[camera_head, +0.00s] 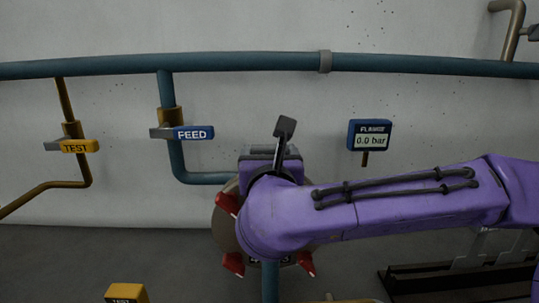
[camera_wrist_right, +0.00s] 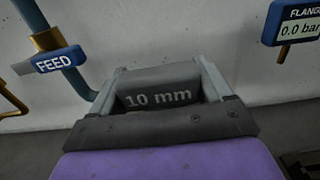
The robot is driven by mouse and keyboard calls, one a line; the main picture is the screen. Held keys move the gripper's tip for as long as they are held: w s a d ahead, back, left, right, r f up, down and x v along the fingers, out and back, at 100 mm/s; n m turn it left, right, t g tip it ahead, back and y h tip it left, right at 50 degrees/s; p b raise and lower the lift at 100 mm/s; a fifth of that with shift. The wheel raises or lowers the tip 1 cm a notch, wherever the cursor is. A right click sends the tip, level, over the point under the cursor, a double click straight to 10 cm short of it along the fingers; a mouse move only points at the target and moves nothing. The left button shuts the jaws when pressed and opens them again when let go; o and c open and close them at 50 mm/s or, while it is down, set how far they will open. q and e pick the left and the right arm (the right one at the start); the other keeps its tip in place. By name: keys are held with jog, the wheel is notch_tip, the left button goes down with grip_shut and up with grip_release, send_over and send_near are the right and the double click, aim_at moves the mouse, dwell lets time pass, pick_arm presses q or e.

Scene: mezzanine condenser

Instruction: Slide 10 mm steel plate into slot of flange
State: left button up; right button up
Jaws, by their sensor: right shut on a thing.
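The 10 mm steel plate (camera_wrist_right: 158,75) is a dark grey piece marked "10 mm" in the right wrist view. My right gripper (camera_wrist_right: 160,92) is shut on it, with a grey finger on each side. In the head view my right gripper (camera_head: 270,153) is above the flange (camera_head: 224,233), a round brownish body with red clamps around it. My purple arm covers most of the flange, so its slot is hidden. I cannot tell whether the plate is in the slot or above it. My left gripper is not in view.
A blue pipe (camera_head: 240,62) crosses the wall. The FEED valve (camera_head: 192,133) and TEST valve (camera_head: 78,146) are to the left. The FLANGE gauge (camera_head: 369,135) reads 0.0 bar. A dark rack (camera_head: 420,283) stands at lower right, a yellow TEST block (camera_head: 127,293) at lower left.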

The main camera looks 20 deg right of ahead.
jog(key=o, duration=1.2)
jog(key=b+v, duration=0.2)
jog(key=v, duration=0.8)
jog(key=shift+s, duration=0.3)
